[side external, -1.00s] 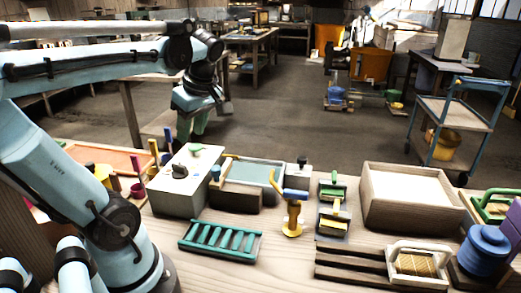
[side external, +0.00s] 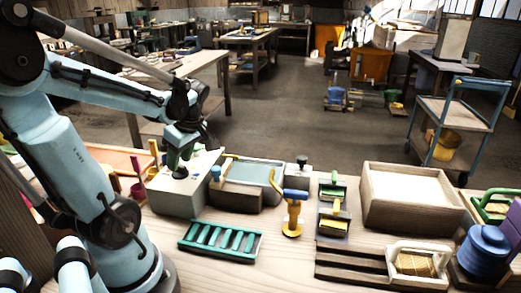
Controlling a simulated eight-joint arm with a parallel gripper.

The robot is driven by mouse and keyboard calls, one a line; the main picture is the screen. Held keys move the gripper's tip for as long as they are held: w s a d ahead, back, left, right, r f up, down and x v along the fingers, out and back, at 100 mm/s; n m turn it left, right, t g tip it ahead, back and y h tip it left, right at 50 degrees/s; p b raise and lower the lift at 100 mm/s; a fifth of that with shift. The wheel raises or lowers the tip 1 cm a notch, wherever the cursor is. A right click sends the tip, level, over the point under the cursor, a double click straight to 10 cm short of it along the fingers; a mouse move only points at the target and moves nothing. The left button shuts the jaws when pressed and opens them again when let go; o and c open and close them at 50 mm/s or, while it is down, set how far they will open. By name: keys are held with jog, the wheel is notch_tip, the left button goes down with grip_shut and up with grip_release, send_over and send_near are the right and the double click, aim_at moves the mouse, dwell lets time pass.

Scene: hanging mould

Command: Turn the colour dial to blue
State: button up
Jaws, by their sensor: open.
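A pale box (side external: 178,202) stands at the back left of the bench. A small dark knob (side external: 180,174), which looks like the colour dial, sits on its top, with a light bluish spot at it. Its pointer and colour marks are too small to read. My gripper (side external: 178,164) points down right over the box top, close above or around the knob; I cannot tell whether it touches. It is open and holds nothing that I can see. The green piece on the box top is hidden behind my gripper.
Right of the box are a grey-green tray (side external: 255,172), a yellow stand with a blue top (side external: 293,213) and a wooden box (side external: 415,200). A green rack (side external: 220,240) lies in front. An orange tray (side external: 118,160) and coloured pegs stand at the left.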

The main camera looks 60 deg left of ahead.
jog(key=shift+x, duration=0.85)
jog(key=shift+c, duration=0.3)
grip_shut()
